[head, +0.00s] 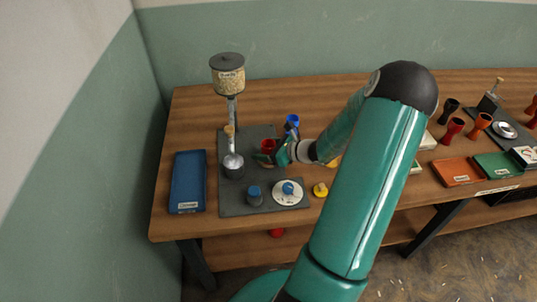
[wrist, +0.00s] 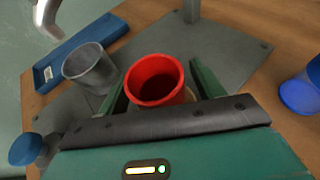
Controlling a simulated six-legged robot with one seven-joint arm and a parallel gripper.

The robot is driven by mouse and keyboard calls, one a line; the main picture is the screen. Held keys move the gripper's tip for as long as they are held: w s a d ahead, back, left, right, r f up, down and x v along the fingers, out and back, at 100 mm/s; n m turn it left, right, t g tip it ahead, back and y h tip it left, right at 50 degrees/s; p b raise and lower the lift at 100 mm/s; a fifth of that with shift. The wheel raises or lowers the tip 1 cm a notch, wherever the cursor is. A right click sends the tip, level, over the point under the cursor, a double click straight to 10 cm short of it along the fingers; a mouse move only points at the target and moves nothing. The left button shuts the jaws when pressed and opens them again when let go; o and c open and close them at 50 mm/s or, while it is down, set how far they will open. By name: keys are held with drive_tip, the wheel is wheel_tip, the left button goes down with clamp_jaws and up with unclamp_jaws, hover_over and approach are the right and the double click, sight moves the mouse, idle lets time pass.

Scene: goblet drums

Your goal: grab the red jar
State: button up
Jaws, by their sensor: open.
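The red jar (head: 267,146) stands upright, with its open mouth up, over the dark grey board on the wooden table in the head view. In the wrist view the red jar (wrist: 155,82) sits between the two green fingers, its rim facing the camera. My gripper (head: 270,156) is around the jar at its level; in the wrist view my gripper (wrist: 158,84) is open, with one finger on each side. Gaps seem to show beside the jar, but contact is hard to tell. The jar's lower part is hidden by my gripper.
A grey cup (wrist: 90,68) stands left of the jar, below the hopper (head: 228,78). A blue jar (head: 292,121) is behind to the right. A blue tray (head: 187,182) lies at left. Blue-topped (head: 254,195) and yellow (head: 320,190) pieces are in front.

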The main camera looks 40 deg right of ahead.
drive_tip(key=shift+w, duration=0.1)
drive_tip(key=c, duration=1.2)
drive_tip(key=shift+r, duration=0.15)
